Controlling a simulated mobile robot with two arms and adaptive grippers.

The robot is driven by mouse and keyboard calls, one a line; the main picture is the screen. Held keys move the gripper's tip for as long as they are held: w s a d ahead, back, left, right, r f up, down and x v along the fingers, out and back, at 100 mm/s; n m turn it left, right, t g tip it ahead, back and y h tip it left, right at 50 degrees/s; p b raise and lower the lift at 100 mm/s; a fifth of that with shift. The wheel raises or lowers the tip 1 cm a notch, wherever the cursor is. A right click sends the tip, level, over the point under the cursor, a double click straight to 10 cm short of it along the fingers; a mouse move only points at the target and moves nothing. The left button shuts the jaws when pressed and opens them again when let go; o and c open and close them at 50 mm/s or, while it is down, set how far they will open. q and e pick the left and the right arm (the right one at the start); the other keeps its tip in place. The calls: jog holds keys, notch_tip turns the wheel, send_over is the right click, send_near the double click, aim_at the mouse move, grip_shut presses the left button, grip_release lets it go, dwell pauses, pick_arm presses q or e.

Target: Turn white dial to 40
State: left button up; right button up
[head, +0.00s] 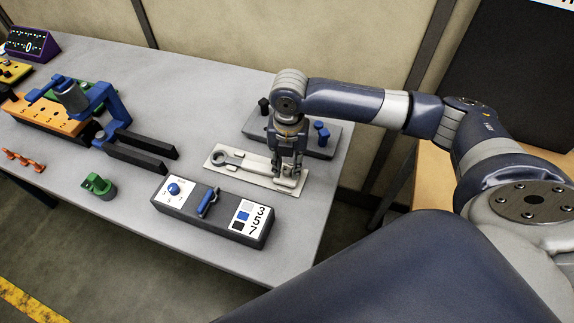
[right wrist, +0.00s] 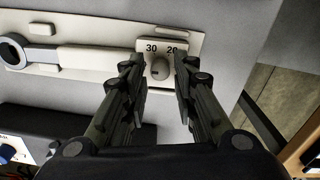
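The white dial (right wrist: 160,68) is a small round knob on a pale plate, with 30 and 20 printed above it. Other markings are hidden by my fingers. My right gripper (head: 286,176) points down over the right end of the white plate (head: 234,173) in the head view. In the right wrist view its two fingers stand either side of the dial, with a visible gap on both sides. It is open and holds nothing. The dial itself is mostly hidden behind the gripper in the head view. My left gripper is not in view.
A grey wrench-shaped part (head: 238,160) lies on the white plate. In front is a black box (head: 240,232) with a blue knob, a blue lever and numbers. Behind is a grey block (head: 328,148) with blue and black knobs. A blue fixture with black prongs (head: 140,155) stands left.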

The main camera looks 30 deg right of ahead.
aim_at(288, 171)
notch_tip(288, 171, up, 11)
dwell(0.3)
jog(key=shift+s, duration=0.15)
dwell(0.4)
